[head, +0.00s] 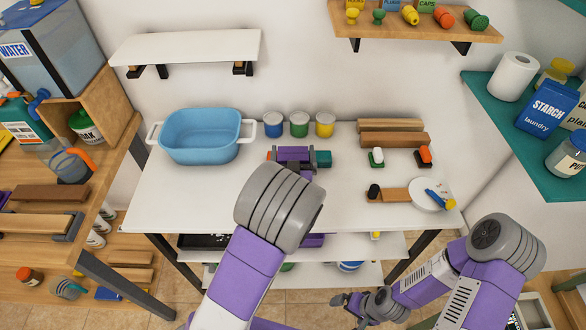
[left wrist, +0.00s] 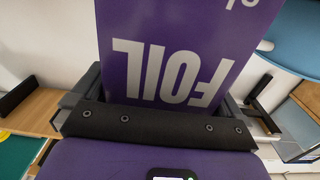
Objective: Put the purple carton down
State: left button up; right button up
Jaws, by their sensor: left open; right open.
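The purple carton (left wrist: 172,30) fills the upper middle of the left wrist view, with upside-down white FOIL lettering. It stands between the two dark fingers of my left gripper (head: 296,165), which are open around it. Whether a finger touches the carton cannot be told. In the head view this gripper is over the back middle of the white table (head: 185,205), largely hidden behind my grey arm joint. I cannot clearly separate the carton from the purple gripper there, and its base is hidden. My right gripper (head: 350,301) is open and empty, low in front of the table.
A blue tub (head: 200,137) stands left on the table. Wooden blocks (head: 394,140) and a white plate (head: 425,195) lie right. A white wall shelf (head: 190,46) is empty.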

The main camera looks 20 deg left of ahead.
pick_arm(q)
jog(key=shift+w+a, duration=0.15)
jog(key=shift+w, duration=0.25)
jog(key=shift+c, duration=0.2)
jog(key=c, duration=0.7)
jog(key=shift+c, duration=0.2)
jog(key=shift+r, duration=0.15)
